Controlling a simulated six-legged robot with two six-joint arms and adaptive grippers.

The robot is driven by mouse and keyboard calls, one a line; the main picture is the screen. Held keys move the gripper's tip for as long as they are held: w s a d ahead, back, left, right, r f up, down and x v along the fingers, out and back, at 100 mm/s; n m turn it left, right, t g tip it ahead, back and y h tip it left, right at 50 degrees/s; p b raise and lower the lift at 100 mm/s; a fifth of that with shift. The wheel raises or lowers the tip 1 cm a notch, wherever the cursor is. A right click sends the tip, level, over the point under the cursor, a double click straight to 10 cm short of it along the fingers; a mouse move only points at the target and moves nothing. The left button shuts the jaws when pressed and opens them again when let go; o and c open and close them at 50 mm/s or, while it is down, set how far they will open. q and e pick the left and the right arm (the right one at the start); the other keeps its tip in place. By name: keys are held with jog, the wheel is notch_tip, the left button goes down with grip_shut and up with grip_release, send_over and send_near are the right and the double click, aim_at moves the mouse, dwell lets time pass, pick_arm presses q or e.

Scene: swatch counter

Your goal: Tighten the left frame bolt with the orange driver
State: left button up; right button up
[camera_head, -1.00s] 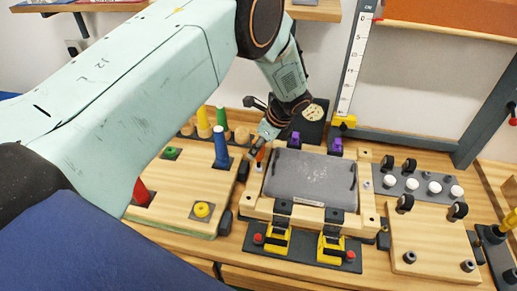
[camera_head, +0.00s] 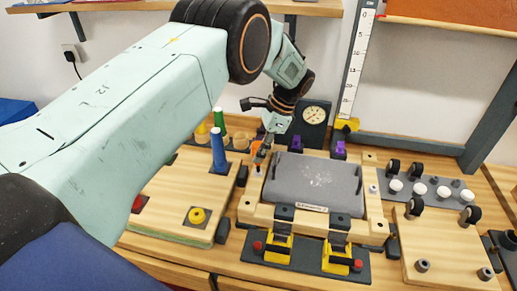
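My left gripper (camera_head: 264,147) reaches in from the upper left to the left side of the wooden frame (camera_head: 250,206). Its fingers look closed around the orange driver (camera_head: 256,149), of which only a small orange part shows. The driver points down at the left frame bolt area (camera_head: 258,171), a small light spot on the frame's left rail. The fingers partly hide the driver, and I cannot tell whether its tip touches the bolt. A grey panel (camera_head: 315,185) lies in the frame. My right gripper is not in view.
Yellow-and-black clamps (camera_head: 279,247) stand along the frame's front edge. A blue peg (camera_head: 218,150) stands on the wooden board (camera_head: 170,200) at left. A round dial (camera_head: 314,115) stands behind the gripper. A board with black wheels (camera_head: 440,245) lies at right.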

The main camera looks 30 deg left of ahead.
aim_at(256, 144)
pick_arm(q)
grip_shut()
jog(key=shift+s+r+m+t+p, duration=0.15)
jog(key=shift+m+t+p, duration=0.15)
jog(key=shift+m+p, duration=0.6)
jog(key=shift+w+r, duration=0.25)
jog(key=shift+r, duration=0.1)
jog(key=shift+s+r+p, duration=0.2)
jog(key=shift+r+p, duration=0.65)
jog(key=shift+r, duration=0.15)
jog(key=shift+w+r+p, duration=0.2)
jog(key=shift+r+p, duration=0.45)
jog(key=shift+r, duration=0.1)
jog(key=shift+s+r+p, duration=0.15)
jog(key=shift+r+p, duration=0.7)
jog(key=shift+r, duration=0.35)
jog(key=shift+f, duration=0.15)
